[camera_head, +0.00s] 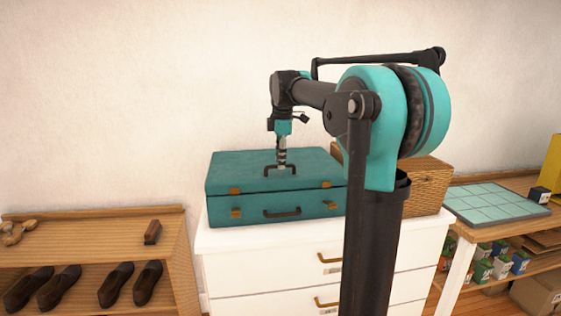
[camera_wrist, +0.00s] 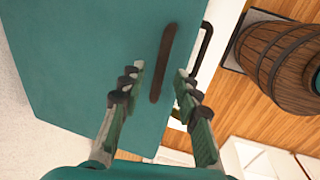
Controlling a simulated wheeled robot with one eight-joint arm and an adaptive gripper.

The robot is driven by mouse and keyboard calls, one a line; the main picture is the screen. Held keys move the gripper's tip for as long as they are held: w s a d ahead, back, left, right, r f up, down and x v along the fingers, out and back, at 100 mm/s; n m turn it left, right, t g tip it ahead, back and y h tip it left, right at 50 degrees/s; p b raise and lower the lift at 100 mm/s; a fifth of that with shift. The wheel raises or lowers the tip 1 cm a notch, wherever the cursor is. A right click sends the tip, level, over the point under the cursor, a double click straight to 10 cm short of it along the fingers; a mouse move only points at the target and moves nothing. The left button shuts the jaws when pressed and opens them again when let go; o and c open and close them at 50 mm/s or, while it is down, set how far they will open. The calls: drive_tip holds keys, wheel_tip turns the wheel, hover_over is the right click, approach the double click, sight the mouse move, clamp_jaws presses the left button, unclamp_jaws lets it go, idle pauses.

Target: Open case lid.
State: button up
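The teal case (camera_head: 235,186) sits on a white dresser with its lid (camera_head: 235,168) shut. It has brass fittings on its front, a dark handle (camera_head: 282,213) on the front and another dark handle (camera_head: 266,174) on the lid. My gripper (camera_head: 282,165) points down over the lid handle. In the wrist view the gripper (camera_wrist: 160,72) is open, one finger on each side of the lid handle (camera_wrist: 162,62). I cannot tell whether the fingers touch it. The lid (camera_wrist: 85,60) fills much of that view, and the front handle (camera_wrist: 206,42) shows past its edge.
The white dresser (camera_head: 270,275) carries a wicker box (camera_head: 428,185) right of the case, partly behind my arm. A wooden shoe shelf (camera_head: 90,228) stands left. A table with a tiled board (camera_head: 495,203) stands right. A barrel (camera_wrist: 280,60) shows in the wrist view.

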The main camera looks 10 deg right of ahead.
drive_tip(key=shift+f, duration=0.45)
clamp_jaws()
